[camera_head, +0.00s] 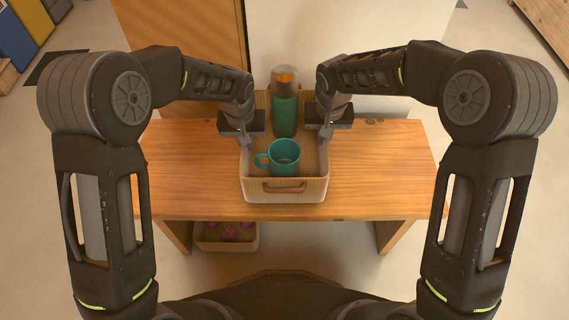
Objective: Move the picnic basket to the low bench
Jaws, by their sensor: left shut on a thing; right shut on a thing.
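The picnic basket (285,190) is a light tan open box with a brown leather pull on its near side. It is over the middle of the low wooden bench (380,175); whether it touches the top I cannot tell. A teal mug (285,158) and a teal bottle (285,110) with a clear, orange-tinted top stand upright in it. My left gripper (244,140) is shut on the basket's left side. My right gripper (326,134) is shut on its right side. The grippers hide the basket's side pulls.
A smaller tan bin (227,245) with pink things in it is under the bench at the left. A wooden panel and a pale wall stand close behind the bench. The bench top is clear on both sides of the basket.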

